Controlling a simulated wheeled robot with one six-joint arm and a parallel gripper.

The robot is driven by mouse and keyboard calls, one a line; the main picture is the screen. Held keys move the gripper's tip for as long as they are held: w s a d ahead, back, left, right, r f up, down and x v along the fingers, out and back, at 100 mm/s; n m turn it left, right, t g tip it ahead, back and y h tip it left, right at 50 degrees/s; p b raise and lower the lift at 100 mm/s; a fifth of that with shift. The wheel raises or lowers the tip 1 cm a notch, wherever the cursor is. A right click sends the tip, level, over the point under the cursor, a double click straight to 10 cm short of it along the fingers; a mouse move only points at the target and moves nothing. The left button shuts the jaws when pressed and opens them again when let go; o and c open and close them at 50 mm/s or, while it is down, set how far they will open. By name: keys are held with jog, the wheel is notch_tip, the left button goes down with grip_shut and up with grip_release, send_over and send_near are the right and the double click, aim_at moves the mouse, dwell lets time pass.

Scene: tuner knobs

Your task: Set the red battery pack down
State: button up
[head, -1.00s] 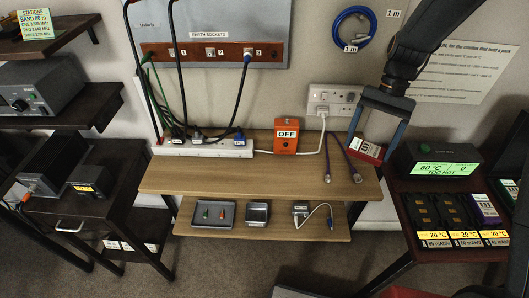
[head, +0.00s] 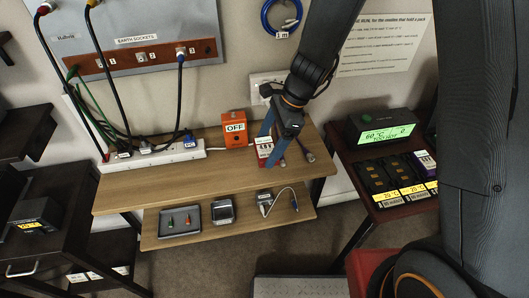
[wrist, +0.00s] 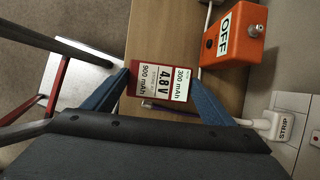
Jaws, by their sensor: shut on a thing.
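The red battery pack (head: 264,147) is held between the two blue fingers of my gripper (head: 269,151), over the right part of the wooden bench top (head: 170,188). In the wrist view the pack (wrist: 148,63) shows its white label reading 4.8 V, with one finger against each short end. The bench top (wrist: 185,25) lies beneath it. I cannot tell whether the pack touches the wood.
An orange OFF box (head: 235,128) stands just left of the pack. A white socket strip (head: 152,157) lies farther left. Purple leads (head: 307,153) lie close by on the right. A charger (head: 383,130) with a green TOO HOT display stands on the right-hand table.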

aim_at(272, 147)
jog(key=shift+f, duration=2)
jog(key=shift+f, duration=0.1)
jog(key=o, duration=1.1)
